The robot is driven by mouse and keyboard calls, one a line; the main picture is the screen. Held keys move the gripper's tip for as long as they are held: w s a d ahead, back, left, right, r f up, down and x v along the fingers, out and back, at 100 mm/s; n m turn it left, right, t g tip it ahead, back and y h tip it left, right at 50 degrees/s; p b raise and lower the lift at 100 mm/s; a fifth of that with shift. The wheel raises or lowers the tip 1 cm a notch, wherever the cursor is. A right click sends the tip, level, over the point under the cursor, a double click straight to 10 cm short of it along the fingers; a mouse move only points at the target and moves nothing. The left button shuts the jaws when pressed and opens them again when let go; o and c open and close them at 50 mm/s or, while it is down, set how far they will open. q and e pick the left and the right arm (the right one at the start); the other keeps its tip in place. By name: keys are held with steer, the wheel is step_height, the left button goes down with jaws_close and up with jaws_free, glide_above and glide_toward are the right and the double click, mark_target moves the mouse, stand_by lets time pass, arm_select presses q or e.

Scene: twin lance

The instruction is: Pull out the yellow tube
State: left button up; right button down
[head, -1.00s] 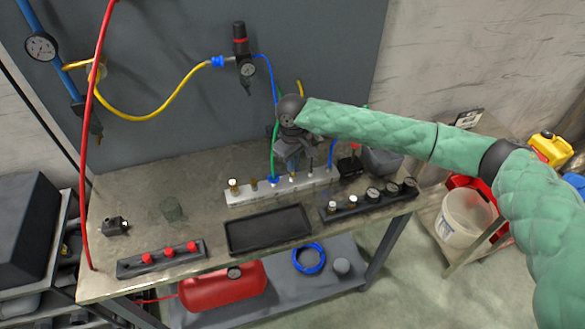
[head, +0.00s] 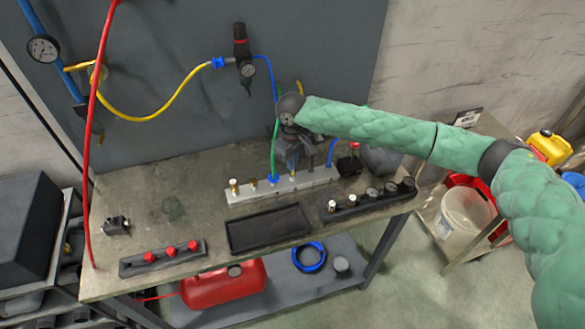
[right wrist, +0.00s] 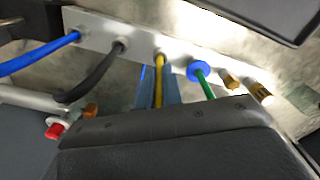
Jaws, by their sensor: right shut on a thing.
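A light metal manifold block (head: 244,196) stands on the bench, and it also crosses the top of the right wrist view (right wrist: 138,38). The yellow tube (right wrist: 158,94) meets a port of the manifold, between a black tube (right wrist: 92,80) and a green tube (right wrist: 207,88) with a blue collar. My right gripper (right wrist: 158,92) is shut on the yellow tube, with one finger on each side, close to the port. In the head view my right gripper (head: 293,163) hides most of this tube. My left gripper is not in view.
A blue tube (right wrist: 40,55) enters the manifold's end, and brass fittings (right wrist: 260,94) stand at its other end. A black tray (head: 268,231) and a gauge strip (head: 368,200) lie in front. A red-button strip (head: 162,258) sits at the left.

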steer(key=shift+r, duration=0.15)
steer(key=shift+r+p, duration=1.7)
steer(key=shift+p, duration=0.2)
steer(key=shift+f, duration=0.1)
